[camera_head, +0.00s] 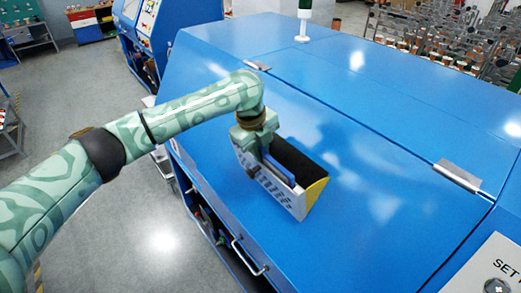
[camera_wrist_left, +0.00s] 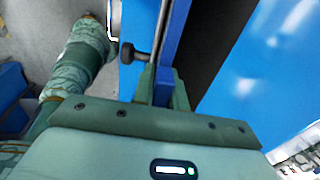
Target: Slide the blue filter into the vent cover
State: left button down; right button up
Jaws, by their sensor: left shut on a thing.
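The vent cover (camera_head: 297,201) is a wedge-shaped box with a slotted silver front, a yellow end and a black inside, resting on the sloping blue machine lid. The blue filter (camera_head: 281,172) shows as a thin blue strip just behind the slotted front, along the black part. My left gripper (camera_head: 261,151) is at the cover's upper left end, shut on the blue filter. In the left wrist view the blue filter (camera_wrist_left: 174,42) runs up from between the fingers (camera_wrist_left: 161,88), beside the dark inside (camera_wrist_left: 207,40). How deep the filter sits cannot be told. My right gripper is not in view.
A dark knob (camera_wrist_left: 127,53) sticks out beside the filter. The blue machine lid (camera_head: 380,190) is bare to the right of the cover. Metal hinges (camera_head: 457,177) and a handle (camera_head: 248,258) stand out from the machine. Crowded metal racks (camera_head: 450,40) stand behind.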

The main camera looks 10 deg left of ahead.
pick_arm(q)
jog(key=c, duration=1.3)
grip_release()
jog(key=b+v, duration=0.1)
jog(key=v, duration=1.5)
jog(key=shift+r, duration=0.15)
